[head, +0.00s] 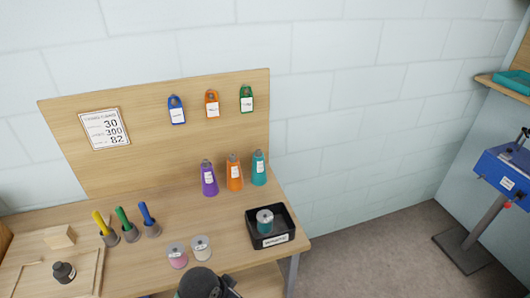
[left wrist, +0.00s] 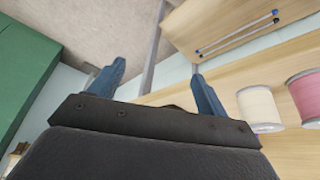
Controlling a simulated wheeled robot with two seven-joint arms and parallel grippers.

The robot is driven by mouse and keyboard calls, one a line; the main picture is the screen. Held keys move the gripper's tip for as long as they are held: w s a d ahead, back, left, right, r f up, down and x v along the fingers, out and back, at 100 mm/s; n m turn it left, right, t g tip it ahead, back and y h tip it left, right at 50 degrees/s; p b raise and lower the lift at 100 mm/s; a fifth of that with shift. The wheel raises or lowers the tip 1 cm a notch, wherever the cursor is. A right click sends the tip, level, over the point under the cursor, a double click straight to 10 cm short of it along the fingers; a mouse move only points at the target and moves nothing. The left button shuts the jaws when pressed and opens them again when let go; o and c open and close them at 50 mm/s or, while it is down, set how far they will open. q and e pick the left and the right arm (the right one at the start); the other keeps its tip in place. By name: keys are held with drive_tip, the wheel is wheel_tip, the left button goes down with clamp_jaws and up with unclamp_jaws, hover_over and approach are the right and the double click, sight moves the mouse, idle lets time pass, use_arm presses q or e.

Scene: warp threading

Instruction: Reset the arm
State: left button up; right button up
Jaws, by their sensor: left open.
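In the left wrist view my left gripper (left wrist: 158,86) has its two blue fingers spread apart with nothing between them. In the head view only a dark part of my left arm shows at the bottom edge, in front of the table near the pink and cream spools; its fingers cannot be made out there. My right arm and gripper are not in view.
A pink spool (head: 177,255) and a cream spool (head: 201,248) stand near the table's front edge. A black tray (head: 286,236) holds a teal spool (head: 265,222).

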use_arm(q)
drive_tip(key=s+a+f+n+y, duration=0.1)
drive_tip(key=s+a+n+y, duration=0.2)
drive_tip(key=s+a+n, duration=0.6)
wheel_tip(320, 180, down, 24)
drive_tip(key=a+m+g, duration=0.1)
drive_tip(key=a+m, duration=0.1)
drive_tip(key=m, duration=0.1)
drive_tip(key=s+f, duration=0.4)
drive_tip(key=f, duration=0.8)
drive_tip(key=s+f, duration=0.4)
drive_tip(key=f, duration=0.8)
drive_tip(key=shift+d+g, duration=0.35)
drive_tip(key=shift+g, duration=0.05)
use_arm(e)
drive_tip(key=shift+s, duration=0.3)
use_arm(q)
drive_tip(key=shift+f, duration=0.1)
